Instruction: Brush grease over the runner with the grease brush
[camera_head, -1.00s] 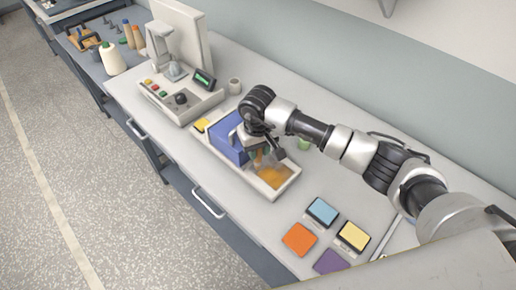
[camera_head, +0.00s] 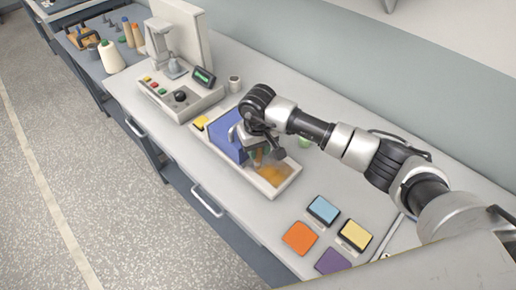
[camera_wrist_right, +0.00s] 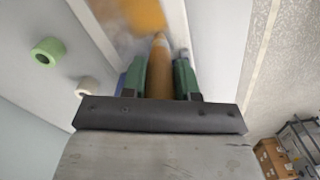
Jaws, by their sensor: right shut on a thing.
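My right gripper (camera_head: 262,146) is over the pale tray (camera_head: 272,196) on the bench. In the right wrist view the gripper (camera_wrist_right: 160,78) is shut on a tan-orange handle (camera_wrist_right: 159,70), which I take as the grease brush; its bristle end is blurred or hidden. An amber patch (camera_head: 271,174) lies on the tray floor below the gripper, and it also shows in the wrist view (camera_wrist_right: 140,14). I cannot tell whether the brush touches it, or which part is the runner. My left gripper is not in view.
A machine with buttons (camera_head: 180,96) stands left of the tray. A green roll (camera_wrist_right: 47,52) is beside the tray. Orange (camera_head: 299,238), blue (camera_head: 323,209), yellow (camera_head: 355,235) and purple (camera_head: 332,262) pads lie to the right.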

